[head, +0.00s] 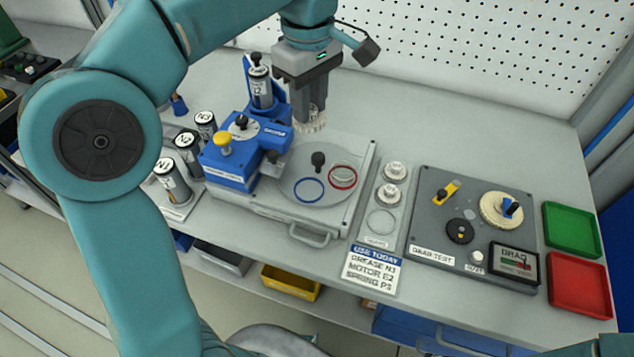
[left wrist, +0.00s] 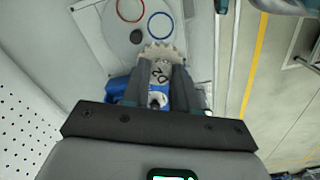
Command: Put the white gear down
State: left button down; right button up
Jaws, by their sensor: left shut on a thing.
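My left gripper (head: 312,112) hangs above the back of the grey plate, pointing down, its fingers shut on the white gear (head: 311,127). In the left wrist view the gear's toothed rim (left wrist: 160,51) shows at the fingertips, with a grey part bearing dark marks (left wrist: 160,72) between the fingers. The gear appears clear of the plate. The round plate below carries a blue ring (head: 309,190), a red ring (head: 342,177) and a black knob (head: 318,160). My right gripper is out of view.
A blue fixture (head: 230,165) with a yellow knob stands close left of the gripper. Small white parts (head: 394,171) sit on a strip at right. The drag test panel (head: 428,233) holds a cream gear (head: 502,210). Green (head: 571,229) and red (head: 579,284) trays lie far right.

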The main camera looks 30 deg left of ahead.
pick_arm(q)
jog(key=shift+a, duration=0.15)
notch_tip(320, 180, down, 15)
jog(key=shift+s+a+b, duration=0.1)
jog(key=shift+a+b, duration=0.05)
jog(key=shift+b, duration=0.9)
notch_tip(320, 180, down, 5)
jog(key=shift+r, duration=0.25)
jog(key=shift+f+b, duration=0.3)
jog(key=shift+b, duration=0.05)
jog(key=c, duration=0.9)
grip_release()
jog(key=shift+r, duration=0.1)
